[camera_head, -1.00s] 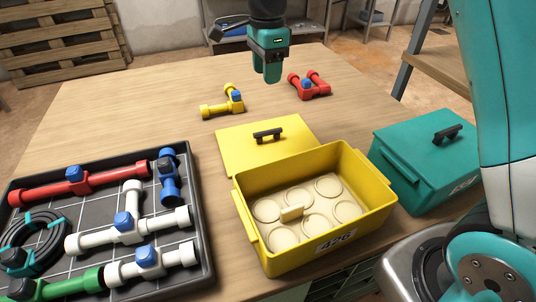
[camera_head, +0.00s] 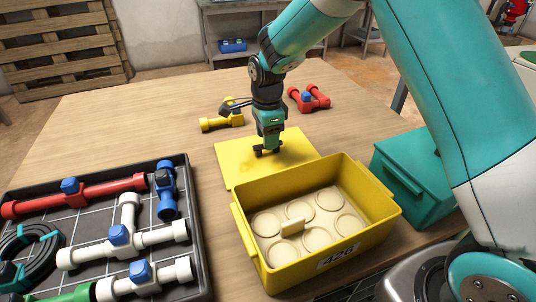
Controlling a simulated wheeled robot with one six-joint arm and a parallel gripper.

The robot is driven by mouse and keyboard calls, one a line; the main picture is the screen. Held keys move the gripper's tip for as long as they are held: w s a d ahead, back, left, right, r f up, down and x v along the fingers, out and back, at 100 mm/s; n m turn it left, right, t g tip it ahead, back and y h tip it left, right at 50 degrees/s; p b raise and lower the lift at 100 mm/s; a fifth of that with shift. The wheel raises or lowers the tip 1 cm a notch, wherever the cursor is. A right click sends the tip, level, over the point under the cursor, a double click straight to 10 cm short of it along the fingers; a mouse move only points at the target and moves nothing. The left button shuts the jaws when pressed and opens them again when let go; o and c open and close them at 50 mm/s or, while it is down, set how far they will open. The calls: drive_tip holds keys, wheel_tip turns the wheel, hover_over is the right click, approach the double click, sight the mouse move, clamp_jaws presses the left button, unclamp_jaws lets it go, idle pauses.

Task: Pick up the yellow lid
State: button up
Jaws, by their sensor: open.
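The yellow lid (camera_head: 236,164) lies flat on the table just behind the yellow box (camera_head: 254,240). It has a black handle (camera_head: 259,152) on top, now mostly hidden by my gripper. My gripper (camera_head: 268,148) points down at the handle from above, with its fingertips at or very near it. The jaws are open. I cannot tell whether the fingers touch the handle.
The open yellow box holds a cream insert with round recesses. A teal box (camera_head: 395,180) stands to its right. A dark tray (camera_head: 200,235) with pipe fittings is at the left. Yellow (camera_head: 208,124) and red (camera_head: 308,103) fittings lie behind the lid.

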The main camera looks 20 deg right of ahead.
drive_tip(key=shift+f, duration=1.5)
clamp_jaws()
drive_tip(key=shift+r, duration=0.1)
